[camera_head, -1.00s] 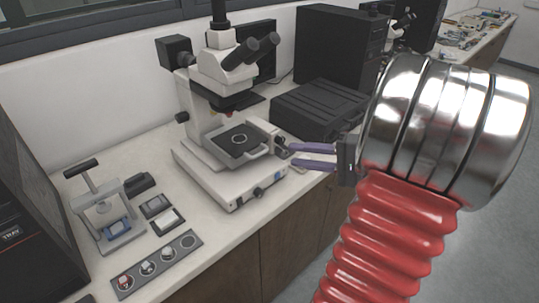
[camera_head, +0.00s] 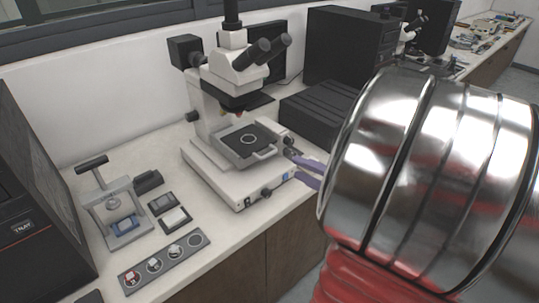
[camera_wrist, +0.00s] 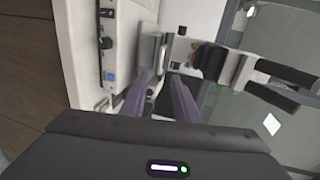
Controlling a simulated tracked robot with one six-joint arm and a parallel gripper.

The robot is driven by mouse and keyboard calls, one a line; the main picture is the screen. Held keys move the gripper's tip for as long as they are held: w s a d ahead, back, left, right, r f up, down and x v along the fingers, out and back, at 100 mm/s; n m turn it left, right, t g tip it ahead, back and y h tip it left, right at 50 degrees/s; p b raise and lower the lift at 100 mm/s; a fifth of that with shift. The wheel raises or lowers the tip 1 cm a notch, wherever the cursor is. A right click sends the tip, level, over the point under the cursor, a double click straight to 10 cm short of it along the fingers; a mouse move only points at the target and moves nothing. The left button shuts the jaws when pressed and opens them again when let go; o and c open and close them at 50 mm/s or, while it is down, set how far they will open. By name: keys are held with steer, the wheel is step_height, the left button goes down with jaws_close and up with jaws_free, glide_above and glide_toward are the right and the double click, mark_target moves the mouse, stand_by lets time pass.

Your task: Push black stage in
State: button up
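The black stage (camera_head: 247,138) is a flat dark plate with a pale ring, in a light frame with a handle (camera_head: 265,156) at its front. It sits on the white microscope (camera_head: 222,180), below the objectives. My gripper (camera_head: 292,165) has two purple fingers just right of the stage, near the microscope's side knobs; the wrist link hides the rest of it. In the wrist view my gripper (camera_wrist: 162,78) is open, with a gap between the fingers and nothing clearly held. The fingertips are close to a pale handle-like part (camera_wrist: 150,50); I cannot tell whether they touch it.
A small press (camera_head: 120,218) with a blue piece stands left on the white bench. A grey holder strip (camera_head: 165,260) with round seats lies in front. A black ribbed case (camera_head: 318,112) stands behind my gripper.

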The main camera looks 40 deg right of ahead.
mark_target(270, 153)
steer(key=shift+x, duration=6.9)
steer(key=shift+r, duration=0.1)
steer(key=c, duration=0.6)
steer(key=shift+s, duration=0.1)
jaws_close()
steer(key=shift+a+f, duration=0.1)
steer(key=shift+f, duration=0.15)
